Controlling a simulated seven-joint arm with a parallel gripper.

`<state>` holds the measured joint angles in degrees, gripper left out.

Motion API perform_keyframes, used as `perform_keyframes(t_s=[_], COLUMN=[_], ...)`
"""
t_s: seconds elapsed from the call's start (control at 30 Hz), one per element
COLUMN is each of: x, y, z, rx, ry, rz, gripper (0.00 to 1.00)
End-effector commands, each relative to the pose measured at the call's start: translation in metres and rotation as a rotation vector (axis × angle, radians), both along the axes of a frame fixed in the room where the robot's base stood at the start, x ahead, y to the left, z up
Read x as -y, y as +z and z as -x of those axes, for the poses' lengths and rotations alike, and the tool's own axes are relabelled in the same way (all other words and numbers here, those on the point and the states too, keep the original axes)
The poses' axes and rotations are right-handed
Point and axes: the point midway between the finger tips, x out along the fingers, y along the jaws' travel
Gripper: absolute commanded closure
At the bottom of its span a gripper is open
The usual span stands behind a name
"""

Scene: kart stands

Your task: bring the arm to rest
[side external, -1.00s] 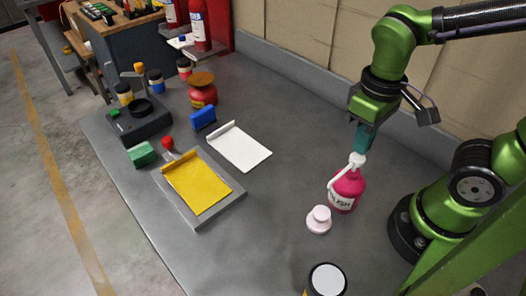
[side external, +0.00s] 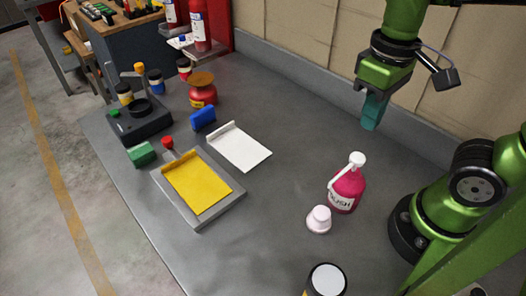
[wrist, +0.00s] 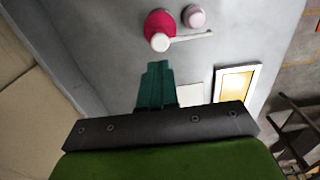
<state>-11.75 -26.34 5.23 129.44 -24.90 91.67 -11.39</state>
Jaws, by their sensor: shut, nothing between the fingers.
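My gripper (side external: 371,112) has teal fingers and hangs above the back right of the grey table (side external: 275,225), shut and empty. Its fingers also show in the wrist view (wrist: 157,75). A pink pump bottle (side external: 346,190) with a white pump head stands upright on the table, below and apart from the fingertips. The bottle also shows in the wrist view (wrist: 156,26), beyond the fingertips.
A small pale pink bottle (side external: 319,220) stands beside the pump bottle. A white-lidded can (side external: 326,280) is at the front. A yellow sheet in a grey tray (side external: 222,208), a white clipboard (side external: 240,147), a blue block (side external: 203,119) and a green block (side external: 142,154) lie left.

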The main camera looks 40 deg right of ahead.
Motion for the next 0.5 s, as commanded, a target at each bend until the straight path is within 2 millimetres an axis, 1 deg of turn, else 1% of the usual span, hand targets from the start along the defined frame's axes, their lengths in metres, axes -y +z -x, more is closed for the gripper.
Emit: perform_keyframes(t_s=[0.13,0.23,0.37,0.5], x=[-0.001,-0.004,0.0,0.015], y=[-0.001,-0.006,-0.006,0.003], z=[-0.003,-0.014,-0.033,-0.049], rx=[0.017,0.085,0.271,0.479], ry=[-0.003,-0.009,-0.099,-0.241], rz=[-0.003,-0.036,-0.14,-0.244], gripper=[1.0,1.0,1.0,1.0])
